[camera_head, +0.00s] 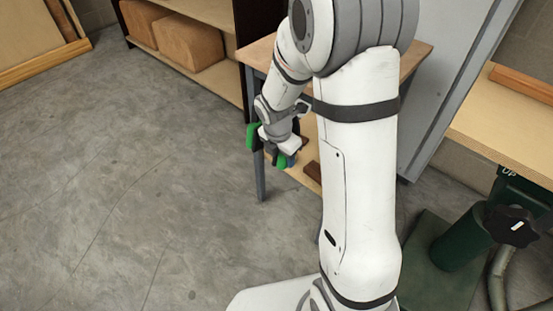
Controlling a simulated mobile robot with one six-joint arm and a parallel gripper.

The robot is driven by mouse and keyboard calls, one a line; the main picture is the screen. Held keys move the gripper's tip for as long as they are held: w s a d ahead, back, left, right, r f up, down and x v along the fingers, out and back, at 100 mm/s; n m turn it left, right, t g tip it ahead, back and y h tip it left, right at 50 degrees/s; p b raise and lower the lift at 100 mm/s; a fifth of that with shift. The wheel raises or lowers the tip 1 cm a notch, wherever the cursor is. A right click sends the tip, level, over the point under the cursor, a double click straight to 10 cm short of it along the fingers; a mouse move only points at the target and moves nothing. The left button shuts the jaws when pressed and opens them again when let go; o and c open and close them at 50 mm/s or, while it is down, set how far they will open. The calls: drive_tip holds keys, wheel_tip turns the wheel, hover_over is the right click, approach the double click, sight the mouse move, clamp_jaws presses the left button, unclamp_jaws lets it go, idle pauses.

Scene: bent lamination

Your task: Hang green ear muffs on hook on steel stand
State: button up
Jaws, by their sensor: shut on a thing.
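My gripper (279,158) is left of the picture's centre, pointing down in front of a small table. It is shut on the green ear muffs, and it hides their middle part. One green cup (252,137) shows to the left of the gripper and another green piece (282,162) shows just below it. The ear muffs are held up in the air, apart from the floor. I cannot make out a steel stand or a hook; my own arm covers much of the middle.
A small wooden table (262,50) with grey legs and a lower shelf stands behind my arm. A shelf unit (225,75) with brown blocks is at the back left. A dark green machine (465,240) stands at right. The concrete floor (110,200) at left is clear.

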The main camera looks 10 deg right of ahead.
drive_tip(key=shift+w+d+f, duration=0.15)
drive_tip(key=shift+w+d, duration=0.45)
drive_tip(key=shift+d, duration=0.3)
drive_tip(key=shift+w+d+f+b, duration=0.15)
drive_tip(key=shift+w+d+f, duration=0.1)
drive_tip(key=shift+f, duration=0.3)
drive_tip(key=shift+w+d+f+b, duration=0.1)
drive_tip(key=shift+d+f+b, duration=0.1)
drive_tip(key=shift+f, duration=0.35)
drive_tip(key=o, duration=1.2)
drive_tip(key=r, duration=0.2)
drive_tip(key=r+p, duration=0.1)
drive_tip(key=r, duration=0.2)
drive_tip(key=s+a+r+p, duration=0.1)
drive_tip(key=r, duration=0.1)
drive_tip(key=shift+a+r, duration=0.1)
drive_tip(key=shift+r, duration=0.2)
drive_tip(key=shift+w, duration=0.1)
